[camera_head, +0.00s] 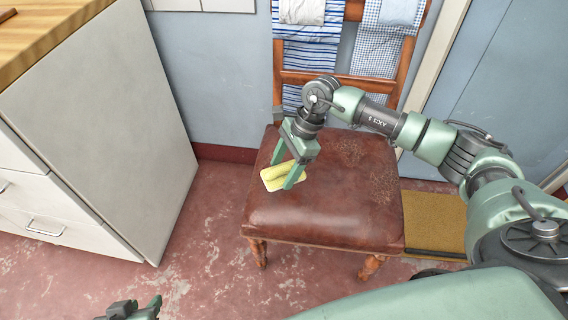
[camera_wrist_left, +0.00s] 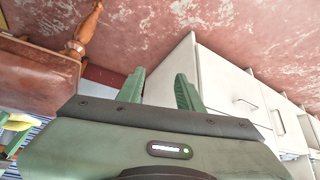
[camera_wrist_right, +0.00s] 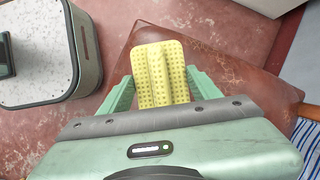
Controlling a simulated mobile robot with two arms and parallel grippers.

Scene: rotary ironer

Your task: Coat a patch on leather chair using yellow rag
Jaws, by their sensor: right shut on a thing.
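The brown leather chair (camera_head: 320,215) stands against the wall. Its seat has pale scuffed patches (camera_head: 342,150) toward the back and right side. My right gripper (camera_head: 283,178) points down over the left part of the seat and is shut on the yellow rag (camera_head: 274,181). The rag is dotted and folded up in the middle between the fingers in the right wrist view (camera_wrist_right: 158,75). I cannot tell whether it touches the leather. My left gripper (camera_wrist_left: 160,92) is empty, its fingers apart; only part of it shows at the bottom edge of the head view.
A white cabinet (camera_head: 110,110) with drawers and a wooden top stands to the left. Striped and checked towels (camera_head: 308,55) hang over the chair's back. A mustard mat (camera_head: 433,222) lies on the floor at the right. Red worn floor is clear between cabinet and chair.

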